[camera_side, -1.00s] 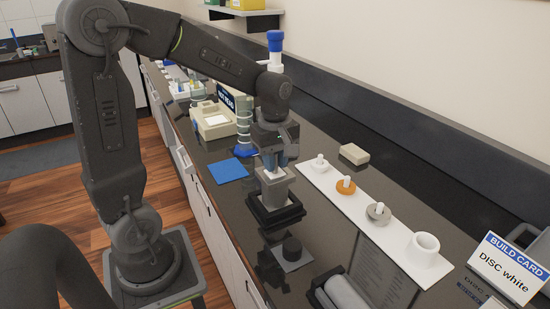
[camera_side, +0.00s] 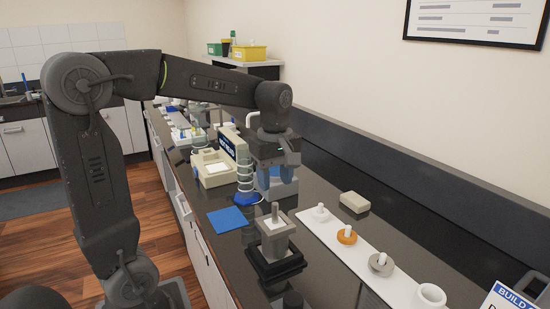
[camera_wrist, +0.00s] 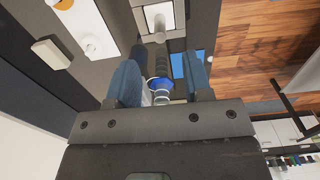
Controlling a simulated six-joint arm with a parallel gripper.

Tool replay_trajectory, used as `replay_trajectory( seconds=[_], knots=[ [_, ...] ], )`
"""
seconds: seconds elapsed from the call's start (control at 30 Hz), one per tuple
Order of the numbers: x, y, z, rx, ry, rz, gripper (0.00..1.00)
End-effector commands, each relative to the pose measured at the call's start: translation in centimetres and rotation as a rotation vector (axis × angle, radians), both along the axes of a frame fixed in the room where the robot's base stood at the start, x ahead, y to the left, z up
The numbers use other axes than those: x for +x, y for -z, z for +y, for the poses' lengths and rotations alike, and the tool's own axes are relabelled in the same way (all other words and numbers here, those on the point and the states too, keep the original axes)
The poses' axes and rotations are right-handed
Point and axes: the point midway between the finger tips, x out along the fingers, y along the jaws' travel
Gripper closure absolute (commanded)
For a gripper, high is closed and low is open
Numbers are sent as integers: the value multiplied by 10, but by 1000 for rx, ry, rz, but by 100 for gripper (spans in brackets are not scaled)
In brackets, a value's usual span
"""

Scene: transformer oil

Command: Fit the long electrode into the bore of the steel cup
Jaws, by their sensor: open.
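The steel cup (camera_side: 275,246) is a grey block in a black tray on the dark bench, in the side view. A slim grey rod (camera_side: 275,212), which looks like the long electrode, stands upright at its white-topped middle; how deep it sits is hidden. The rod also shows at the top of the wrist view (camera_wrist: 160,22). My gripper (camera_side: 276,180) is open above and behind the cup, apart from the rod. In the wrist view its blue fingers (camera_wrist: 160,88) are spread with nothing clearly held between them.
A white strip (camera_side: 333,238) to the right carries several small parts, including an orange disc (camera_side: 347,237) and a white ring (camera_side: 430,296). A beige block (camera_side: 355,202) lies behind it. A blue mat (camera_side: 227,219) and a coil stand with a blue base (camera_side: 247,199) are left of the cup.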

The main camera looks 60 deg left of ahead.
Motion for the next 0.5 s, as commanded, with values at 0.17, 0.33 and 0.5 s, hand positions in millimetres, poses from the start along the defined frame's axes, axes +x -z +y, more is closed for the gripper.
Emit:
replay_trajectory(
  seconds=[0.17, 0.33, 0.5],
  knots=[
    [1, -33, 0, 1, 0, -4, 54],
    [0, -48, 0, 0, 0, -1, 54],
    [0, -52, 0, 0, 0, 0, 54]
  ],
)
